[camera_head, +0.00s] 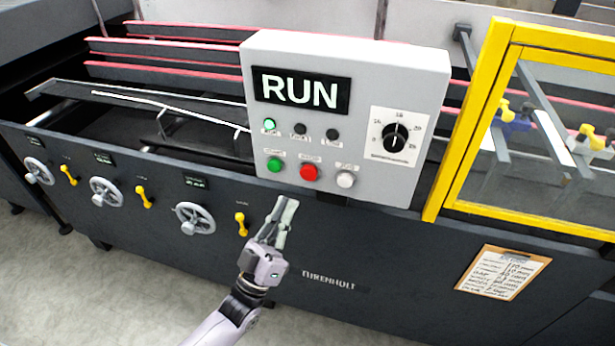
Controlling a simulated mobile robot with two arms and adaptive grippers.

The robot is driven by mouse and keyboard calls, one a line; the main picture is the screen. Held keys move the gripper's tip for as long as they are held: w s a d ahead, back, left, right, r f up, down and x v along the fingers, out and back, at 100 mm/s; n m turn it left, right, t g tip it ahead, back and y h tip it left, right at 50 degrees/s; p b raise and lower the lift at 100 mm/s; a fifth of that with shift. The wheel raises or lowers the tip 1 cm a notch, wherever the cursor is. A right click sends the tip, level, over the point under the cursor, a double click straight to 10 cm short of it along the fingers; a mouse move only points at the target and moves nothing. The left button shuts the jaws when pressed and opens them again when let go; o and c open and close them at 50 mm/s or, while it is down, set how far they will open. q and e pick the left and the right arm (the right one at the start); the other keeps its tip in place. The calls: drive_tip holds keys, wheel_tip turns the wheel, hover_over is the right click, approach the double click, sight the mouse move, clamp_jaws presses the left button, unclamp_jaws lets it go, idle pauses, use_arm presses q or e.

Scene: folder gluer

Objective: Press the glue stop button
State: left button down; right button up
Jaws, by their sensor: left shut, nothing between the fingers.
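A light grey control box (345,70) stands on the machine's front edge, with a display (301,91) reading RUN. Below the display, a green lamp (269,125) is lit, with two dark lamps beside it. Under them are a green button (275,165), a red button (309,172) in the middle and a white button (345,179). Their small labels are too blurred to read surely. My left gripper (287,206) is shut and empty, fingertips pointing up, just below the green and red buttons in the picture. A gap to the red button shows. My right gripper is out of view.
A black dial (395,137) is on the box's right side. A yellow-framed clear guard (441,190) stands to the right. Handwheels (194,218) and yellow levers (241,224) line the machine's front at left. A clipboard (503,272) hangs at lower right.

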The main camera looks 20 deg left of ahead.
sight(309, 173)
use_arm(q)
drive_tip(key=w+b, duration=0.2)
drive_tip(key=w, duration=0.4)
drive_tip(key=shift+w, duration=0.25)
drive_tip(key=shift+d, duration=0.1)
idle(0.8)
drive_tip(key=shift+w, duration=0.1)
drive_tip(key=shift+w+b, duration=0.3)
drive_tip(key=shift+b, duration=0.1)
drive_tip(key=shift+w+b, duration=0.3)
drive_tip(key=shift+w, duration=0.2)
idle(0.8)
drive_tip(key=shift+s, duration=0.1)
drive_tip(key=shift+s+p, duration=0.45)
drive_tip(key=shift+s, duration=0.4)
